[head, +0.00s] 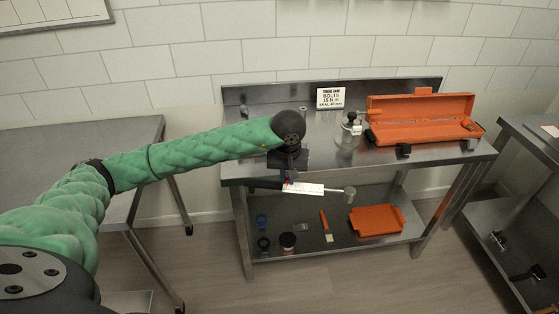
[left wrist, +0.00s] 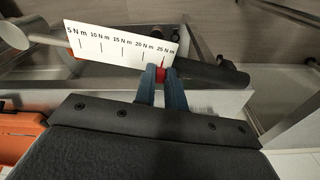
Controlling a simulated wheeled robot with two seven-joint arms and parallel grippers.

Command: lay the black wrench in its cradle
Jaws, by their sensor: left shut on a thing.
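The black wrench (left wrist: 215,75) has a dark handle, a white scale plate (head: 303,189) marked in N m, and a grey round head (head: 349,195). My left gripper (head: 289,179) is shut on it. In the left wrist view the blue fingers of the gripper (left wrist: 162,80) close around a red part beside the plate. The wrench is held roughly level in front of the steel table's front edge. An open orange case (head: 425,132) lies on the tabletop at the right. Small dark blocks (head: 403,151) stand in front of it. I cannot tell which piece is the cradle. My right gripper is out of view.
The steel table (head: 330,172) has a lower shelf with an orange tray (head: 376,220) and several small items. A sign (head: 330,98) and a metal fixture (head: 351,124) stand on top. Other steel tables stand left (head: 60,145) and right (head: 535,150).

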